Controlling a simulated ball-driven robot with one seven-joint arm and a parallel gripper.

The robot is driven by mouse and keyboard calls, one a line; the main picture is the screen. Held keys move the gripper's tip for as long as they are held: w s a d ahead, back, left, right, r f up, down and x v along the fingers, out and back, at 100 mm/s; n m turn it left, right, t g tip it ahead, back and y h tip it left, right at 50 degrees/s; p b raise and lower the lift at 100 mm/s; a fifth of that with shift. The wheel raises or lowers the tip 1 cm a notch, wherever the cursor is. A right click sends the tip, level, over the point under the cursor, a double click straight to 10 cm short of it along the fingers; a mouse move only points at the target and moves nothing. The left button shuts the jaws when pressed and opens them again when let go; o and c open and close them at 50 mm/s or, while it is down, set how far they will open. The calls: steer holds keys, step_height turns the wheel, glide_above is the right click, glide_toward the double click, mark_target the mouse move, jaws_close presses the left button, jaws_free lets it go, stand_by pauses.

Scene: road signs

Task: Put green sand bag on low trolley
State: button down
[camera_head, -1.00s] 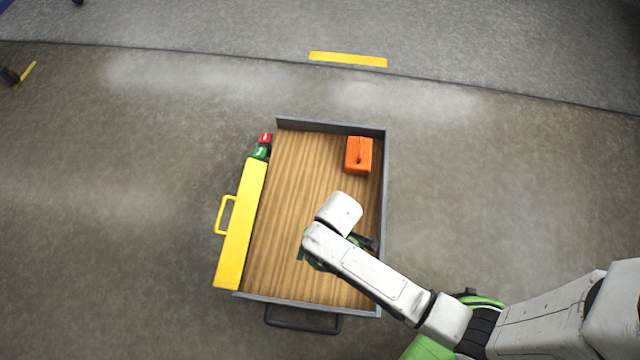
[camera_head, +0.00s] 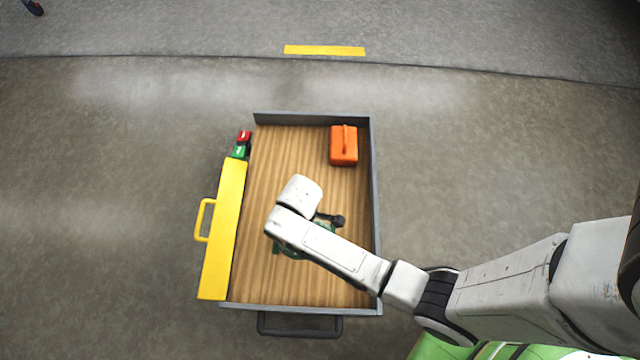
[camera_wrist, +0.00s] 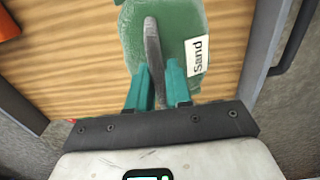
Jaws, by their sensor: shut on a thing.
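The low trolley (camera_head: 345,285) has a wooden bed with grey raised edges and stands in the middle of the head view. The green sand bag (camera_wrist: 185,15) carries a white "Sand" label and a grey strap-like handle. In the wrist view my gripper (camera_wrist: 160,75) has its teal fingers shut on that handle. The bag is over the trolley's wooden bed; whether it touches the bed I cannot tell. In the head view my arm hides most of the bag, and only green edges (camera_head: 290,252) show beneath it.
An orange case (camera_head: 344,146) sits in the trolley's far right corner. A long yellow box with a handle (camera_head: 222,230) runs along the left side. Red (camera_head: 244,136) and green (camera_head: 238,152) small items are at the far left edge. Bare wood lies left of my arm.

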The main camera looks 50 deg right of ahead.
steer(key=w+f+b, duration=0.1)
steer(key=w+f, duration=0.1)
steer(key=w+f+b, duration=0.2)
steer(key=f, duration=0.1)
steer(key=shift+w+a+f, duration=0.15)
steer(key=shift+a, duration=0.05)
steer(key=shift+f+b, duration=0.75)
steer(key=shift+f, duration=0.85)
steer(key=c, duration=1)
jaws_free()
steer(key=shift+c, duration=0.2)
step_height(320, 180, up, 12)
steer(key=p, duration=0.5)
steer(key=shift+p, duration=0.35)
